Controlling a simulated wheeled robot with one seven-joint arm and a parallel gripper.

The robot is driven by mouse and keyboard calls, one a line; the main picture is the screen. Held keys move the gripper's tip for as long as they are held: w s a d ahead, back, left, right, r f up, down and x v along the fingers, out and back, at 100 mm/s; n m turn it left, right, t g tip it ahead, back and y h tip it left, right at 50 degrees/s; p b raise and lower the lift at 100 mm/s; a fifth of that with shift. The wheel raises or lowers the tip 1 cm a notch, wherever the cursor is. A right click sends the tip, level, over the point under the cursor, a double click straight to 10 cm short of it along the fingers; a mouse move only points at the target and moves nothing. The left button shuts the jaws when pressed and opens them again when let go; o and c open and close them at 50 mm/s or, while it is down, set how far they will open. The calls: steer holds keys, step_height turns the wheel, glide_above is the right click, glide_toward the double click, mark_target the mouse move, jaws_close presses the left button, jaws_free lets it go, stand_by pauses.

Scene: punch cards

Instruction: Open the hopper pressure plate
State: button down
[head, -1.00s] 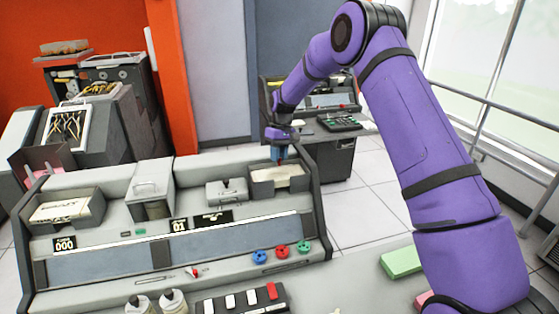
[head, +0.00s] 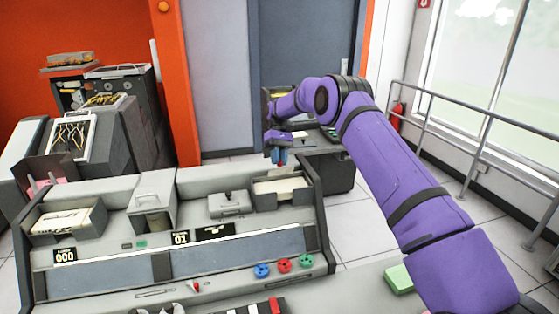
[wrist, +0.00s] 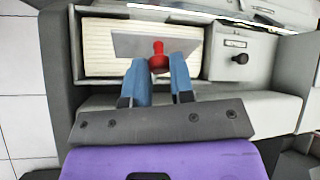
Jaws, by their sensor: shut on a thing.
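The hopper (head: 258,200) is the open tray at the right end of the grey console, with a stack of pale cards (head: 280,186) inside. The pressure plate (wrist: 128,43) is a flat grey plate with a red knob (wrist: 158,50), seen over the cards in the wrist view. My gripper (head: 278,161) is above the hopper's back edge in the head view. Its blue fingers (wrist: 160,66) are shut on the red knob in the wrist view. The plate looks tilted against the tray. The plate cannot be made out in the head view.
A lidded compartment with a dark knob (wrist: 239,58) adjoins the hopper. Another card tray (head: 64,218) is at the console's left end. Blue, red and green knobs (head: 284,265) sit in front. Another machine (head: 325,165) stands behind; a railing runs at right.

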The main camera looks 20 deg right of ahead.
steer(key=shift+f, duration=0.15)
steer(key=c, duration=1)
jaws_free()
steer(key=shift+r, duration=0.4)
step_height(320, 180, up, 3)
steer(key=shift+r, duration=0.1)
steer(key=s+r, duration=0.1)
steer(key=s, duration=1.5)
steer(key=shift+a, duration=0.15)
